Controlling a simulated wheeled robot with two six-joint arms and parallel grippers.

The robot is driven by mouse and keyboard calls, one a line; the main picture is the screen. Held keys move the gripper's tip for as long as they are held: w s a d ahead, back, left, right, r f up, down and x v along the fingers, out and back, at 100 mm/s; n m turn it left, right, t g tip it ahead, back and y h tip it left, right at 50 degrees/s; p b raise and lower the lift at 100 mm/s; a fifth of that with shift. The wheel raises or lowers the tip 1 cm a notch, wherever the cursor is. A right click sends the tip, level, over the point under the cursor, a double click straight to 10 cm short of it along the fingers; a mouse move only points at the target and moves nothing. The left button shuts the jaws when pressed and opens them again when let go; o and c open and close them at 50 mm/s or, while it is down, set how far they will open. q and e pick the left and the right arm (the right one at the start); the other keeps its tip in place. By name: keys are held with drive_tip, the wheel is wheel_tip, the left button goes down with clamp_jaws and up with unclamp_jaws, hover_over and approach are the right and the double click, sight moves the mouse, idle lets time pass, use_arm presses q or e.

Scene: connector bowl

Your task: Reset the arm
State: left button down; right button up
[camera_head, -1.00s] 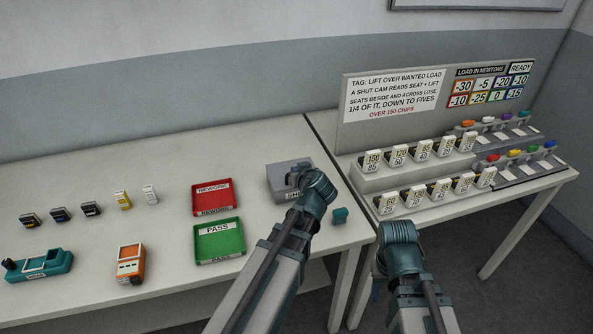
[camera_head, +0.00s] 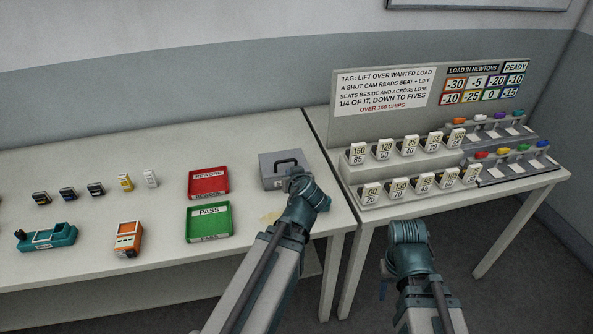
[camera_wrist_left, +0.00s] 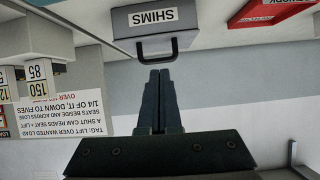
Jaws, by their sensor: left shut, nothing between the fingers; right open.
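My left gripper (camera_head: 297,172) is at the front right of the grey SHIMS box (camera_head: 270,178) in the head view, and the wrist hides its fingers there. In the left wrist view its fingers (camera_wrist_left: 158,76) are shut together with nothing between them. Their tips point at the black handle (camera_wrist_left: 157,50) of the SHIMS box (camera_wrist_left: 143,22); I cannot tell how far apart they are. My right gripper (camera_head: 384,287) hangs low in front of the right table, mostly hidden behind its own wrist.
A red REWORK tray (camera_head: 208,183) and green PASS tray (camera_head: 209,222) lie left of the box. An orange device (camera_head: 127,239) and teal fixture (camera_head: 47,237) stand further left. Numbered chips (camera_head: 371,194) stand in racks on the right table (camera_head: 430,205), before a sign panel (camera_head: 385,90).

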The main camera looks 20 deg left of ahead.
use_arm(q)
drive_tip(key=s+d+f+m+g+h, duration=0.3)
drive_tip(key=s+d+f+m+g, duration=0.2)
drive_tip(key=s+d, duration=0.4)
drive_tip(key=s+d+f+m+g+h, duration=0.3)
drive_tip(key=s+d+f+m+g, duration=0.2)
drive_tip(key=s+d, duration=0.4)
drive_tip(key=d+f, duration=0.1)
drive_tip(key=d, duration=0.4)
drive_tip(key=shift+s+d+f+m, duration=0.2)
drive_tip(key=shift+s+f+m, duration=0.1)
drive_tip(key=shift+s+f, duration=0.1)
drive_tip(key=shift+a, duration=0.15)
